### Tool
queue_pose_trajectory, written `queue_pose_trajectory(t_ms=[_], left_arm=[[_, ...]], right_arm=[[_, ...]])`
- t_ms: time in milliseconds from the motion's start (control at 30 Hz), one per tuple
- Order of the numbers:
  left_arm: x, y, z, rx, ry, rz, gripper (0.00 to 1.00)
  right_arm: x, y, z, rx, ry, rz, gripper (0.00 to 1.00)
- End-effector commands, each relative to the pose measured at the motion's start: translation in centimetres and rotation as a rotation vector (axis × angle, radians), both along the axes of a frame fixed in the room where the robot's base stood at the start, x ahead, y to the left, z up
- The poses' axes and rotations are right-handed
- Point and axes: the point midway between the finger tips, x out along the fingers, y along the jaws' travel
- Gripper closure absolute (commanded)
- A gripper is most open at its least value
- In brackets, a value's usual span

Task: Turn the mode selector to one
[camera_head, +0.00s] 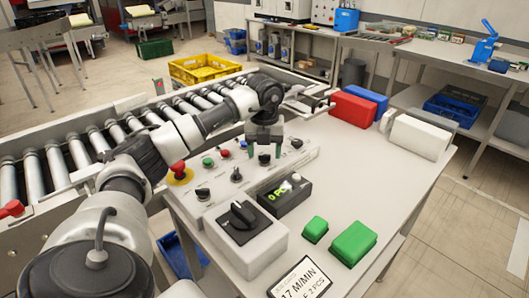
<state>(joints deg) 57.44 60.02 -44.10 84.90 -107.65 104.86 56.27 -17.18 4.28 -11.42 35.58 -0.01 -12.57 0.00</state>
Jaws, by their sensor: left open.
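A grey control panel (222,187) stands on the table, with several black selector knobs and coloured push buttons. One black knob (236,174) is near its middle, another knob (203,193) is at its left and another (296,143) at its right end. Their labels are too small to read, so I cannot tell which is the mode selector. A grey box with a large black rotary knob (240,213) stands in front. My left gripper (264,155) points down over the panel's right half, open, and partly hides the controls there. I cannot tell whether it touches one.
A red mushroom button (179,169) on a yellow base is at the panel's left end. A small display box (284,197) and green blocks (352,243) stand in front. Red (352,108) and white (421,137) blocks are behind right. A roller conveyor (100,138) runs behind.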

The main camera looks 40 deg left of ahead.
Motion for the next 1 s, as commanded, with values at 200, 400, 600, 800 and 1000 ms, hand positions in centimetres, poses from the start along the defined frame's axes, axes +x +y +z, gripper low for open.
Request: queue_pose_trajectory(t_ms=[200, 400, 600, 800, 1000], left_arm=[[-0.02, 0.02, -0.89, 0.0, 0.0, 0.0, 0.38], [-0.02, 0.02, -0.89, 0.0, 0.0, 0.0, 0.4], [-0.02, 0.02, -0.87, 0.0, 0.0, 0.0, 0.7], [-0.01, 0.03, -0.85, 0.0, 0.0, -0.001, 0.88], [-0.02, 0.04, -0.78, 0.0, 0.0, -0.031, 0.88]], right_arm=[[-0.22, -0.5, 0.02, -0.006, 0.004, 0.002, 0.57], [-0.23, -0.57, 0.01, -0.007, 0.005, 0.003, 0.57], [-0.21, -0.56, 0.02, -0.007, 0.005, 0.003, 0.57], [-0.2, -0.53, 0.03, -0.007, 0.004, 0.003, 0.57], [-0.16, -0.52, 0.21, -0.007, 0.004, 0.003, 0.57]])
